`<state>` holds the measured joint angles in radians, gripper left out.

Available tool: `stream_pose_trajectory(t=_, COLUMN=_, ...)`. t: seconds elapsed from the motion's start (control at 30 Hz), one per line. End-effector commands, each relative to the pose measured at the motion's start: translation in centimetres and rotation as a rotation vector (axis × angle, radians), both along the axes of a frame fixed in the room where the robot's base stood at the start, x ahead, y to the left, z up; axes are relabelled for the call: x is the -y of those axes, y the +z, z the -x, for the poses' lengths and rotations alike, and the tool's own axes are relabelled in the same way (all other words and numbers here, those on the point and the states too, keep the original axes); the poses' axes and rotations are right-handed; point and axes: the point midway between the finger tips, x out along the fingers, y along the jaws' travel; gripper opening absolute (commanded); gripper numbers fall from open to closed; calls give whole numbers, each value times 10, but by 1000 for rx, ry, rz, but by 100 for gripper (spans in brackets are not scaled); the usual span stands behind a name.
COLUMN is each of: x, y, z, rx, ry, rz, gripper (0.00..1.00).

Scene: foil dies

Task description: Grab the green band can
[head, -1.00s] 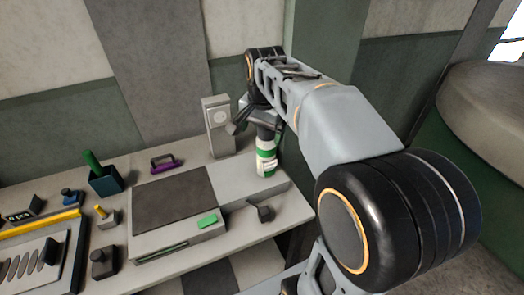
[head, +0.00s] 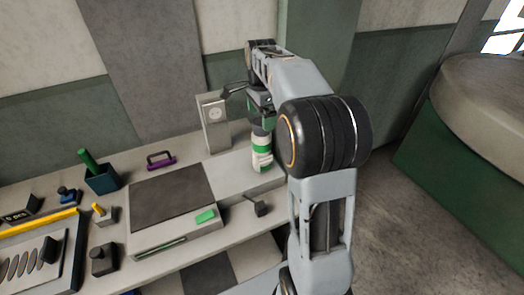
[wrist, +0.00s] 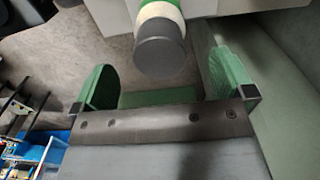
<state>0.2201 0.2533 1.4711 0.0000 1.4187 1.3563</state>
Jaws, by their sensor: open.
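The green band can (head: 262,157), white with green bands, stands upright on the pale bench at the right of the grey machine. In the wrist view the can (wrist: 161,12) shows its dark grey round top, with a cream strip and a green band behind it. My gripper (wrist: 165,72) is open, with a green pad on each side. The can's top appears between the pads and toward the far side of the gap, with space left and right. Nothing is held. In the head view my arm partly hides the gripper above the can.
A grey upright device (head: 214,125) stands just left of the can. A flat machine with a dark plate (head: 172,197) and a green button lies left of it. A small black lever (head: 257,204) is in front.

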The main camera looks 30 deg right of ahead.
Motion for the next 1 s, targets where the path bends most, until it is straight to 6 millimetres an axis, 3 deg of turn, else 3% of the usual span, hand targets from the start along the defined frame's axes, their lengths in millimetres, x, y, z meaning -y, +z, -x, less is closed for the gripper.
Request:
stream_pose_trajectory(t=0.17, x=0, y=-8, z=0, rx=0, ry=1, rz=0, gripper=100)
stream_pose_trajectory(t=0.53, x=1, y=-52, z=1, rx=0, ry=2, rz=0, gripper=100)
stream_pose_trajectory(t=0.87, x=1, y=-58, z=1, rx=1, ry=2, rz=0, gripper=100)
stream_pose_trajectory(t=1.0, x=1, y=-57, z=1, rx=1, ry=2, rz=0, gripper=88)
